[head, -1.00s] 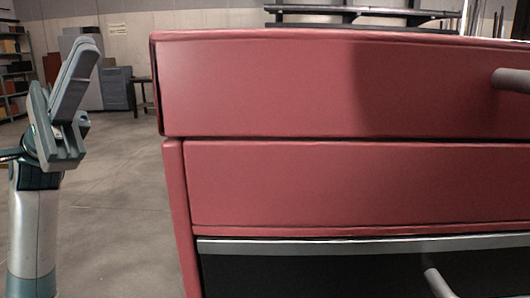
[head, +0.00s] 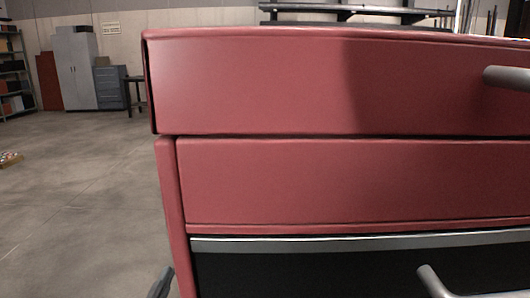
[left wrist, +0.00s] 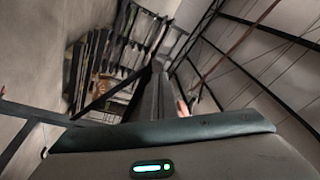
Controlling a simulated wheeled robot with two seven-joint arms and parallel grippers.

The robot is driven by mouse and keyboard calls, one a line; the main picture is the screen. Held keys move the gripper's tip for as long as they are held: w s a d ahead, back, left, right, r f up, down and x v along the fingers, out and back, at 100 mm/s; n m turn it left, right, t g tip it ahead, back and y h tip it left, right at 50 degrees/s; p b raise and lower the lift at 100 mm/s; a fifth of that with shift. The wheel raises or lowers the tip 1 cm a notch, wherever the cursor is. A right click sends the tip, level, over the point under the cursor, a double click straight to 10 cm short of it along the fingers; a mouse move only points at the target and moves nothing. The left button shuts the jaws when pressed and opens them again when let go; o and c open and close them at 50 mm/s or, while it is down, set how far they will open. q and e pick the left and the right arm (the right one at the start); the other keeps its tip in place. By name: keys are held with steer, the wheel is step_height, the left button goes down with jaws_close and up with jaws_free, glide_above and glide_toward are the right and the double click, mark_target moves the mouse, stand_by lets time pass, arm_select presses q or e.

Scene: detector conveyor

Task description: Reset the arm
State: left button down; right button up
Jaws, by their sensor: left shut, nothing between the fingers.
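My left gripper (head: 160,284) shows only as a small dark tip at the bottom edge of the head view, just left of the red cabinet's lower corner. In the left wrist view my left gripper (left wrist: 156,92) points away from the camera, its fingers together with nothing between them. The rest of the left arm is out of the head view. My right gripper is in neither view.
A large red drawer cabinet (head: 340,180) with grey handles fills the middle and right, close in front. Open concrete floor (head: 80,200) lies to its left. Grey lockers (head: 76,70) and a shelf (head: 14,75) stand far back.

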arm_select(q)
steer(key=s+d+f+n+g, duration=0.25)
steer(key=s+f, duration=0.35)
steer(key=f, duration=0.3)
steer(key=s+d+f+n+g, duration=0.1)
steer(key=s+f+n+g, duration=0.25)
steer(key=s+f, duration=0.45)
steer(key=s+d+f+n+g, duration=0.45)
steer(key=s+f+g, duration=0.25)
steer(key=s+f, duration=0.6)
steer(key=s+a+f+p, duration=0.2)
steer(key=f+p, duration=0.6)
steer(key=s+a+f+g+y+p, duration=0.1)
steer(key=s+a+f+p, duration=0.1)
steer(key=f+p, duration=0.6)
steer(key=shift+s+f+g+y, duration=0.25)
steer(key=shift+f+g+y, duration=0.05)
steer(key=shift+f, duration=0.05)
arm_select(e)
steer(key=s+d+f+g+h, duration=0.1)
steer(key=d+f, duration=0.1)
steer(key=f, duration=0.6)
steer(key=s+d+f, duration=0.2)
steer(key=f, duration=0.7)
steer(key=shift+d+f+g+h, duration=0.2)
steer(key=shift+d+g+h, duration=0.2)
arm_select(q)
steer(key=shift+a, duration=0.1)
